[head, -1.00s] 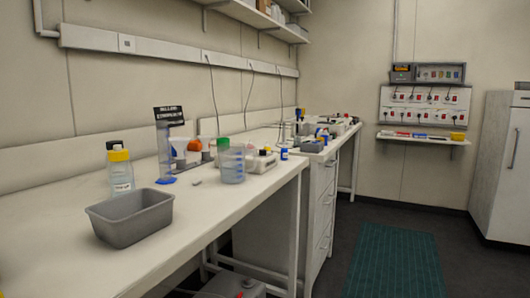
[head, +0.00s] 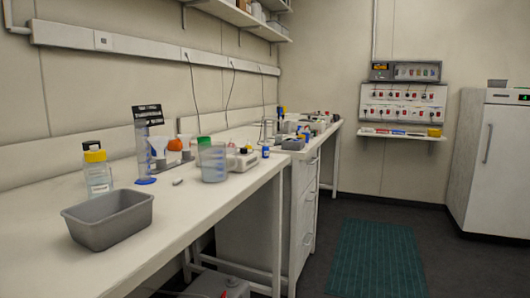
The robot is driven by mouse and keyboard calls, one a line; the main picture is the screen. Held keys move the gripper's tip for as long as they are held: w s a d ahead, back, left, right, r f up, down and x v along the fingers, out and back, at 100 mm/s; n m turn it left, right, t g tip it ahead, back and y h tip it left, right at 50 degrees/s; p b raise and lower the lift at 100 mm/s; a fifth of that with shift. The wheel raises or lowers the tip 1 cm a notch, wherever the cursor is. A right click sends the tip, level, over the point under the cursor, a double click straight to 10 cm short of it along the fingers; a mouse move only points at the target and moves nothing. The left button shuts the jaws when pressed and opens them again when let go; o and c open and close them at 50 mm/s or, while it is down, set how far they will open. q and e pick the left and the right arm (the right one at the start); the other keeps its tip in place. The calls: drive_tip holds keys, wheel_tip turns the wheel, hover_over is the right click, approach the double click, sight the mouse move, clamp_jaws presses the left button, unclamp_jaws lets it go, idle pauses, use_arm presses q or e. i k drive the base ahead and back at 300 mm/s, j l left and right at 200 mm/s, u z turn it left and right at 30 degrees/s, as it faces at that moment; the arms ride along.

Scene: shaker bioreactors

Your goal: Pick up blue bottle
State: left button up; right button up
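A small blue bottle (head: 265,152) stands upright on the white bench (head: 150,222), near its far end in the head view. Neither of my grippers shows in the head view.
A grey bin (head: 108,219) sits at the bench's near edge. A yellow-capped bottle (head: 98,173) and a tall cylinder with a blue base (head: 144,150) stand behind it. A green mat (head: 376,258) lies on open floor at right.

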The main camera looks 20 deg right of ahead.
sight(265, 148)
drive_tip(key=i+l, duration=0.2)
drive_tip(key=l, duration=0.15)
drive_tip(key=i+l+u, duration=0.1)
drive_tip(key=l, duration=0.25)
drive_tip(key=i+l, duration=0.45)
drive_tip(key=l, duration=0.25)
drive_tip(key=i+l+u, duration=0.1)
drive_tip(key=l, duration=0.25)
drive_tip(key=i+l, duration=0.25)
drive_tip(key=i+l+u, duration=0.1)
drive_tip(key=l, duration=0.35)
drive_tip(key=i, duration=0.05)
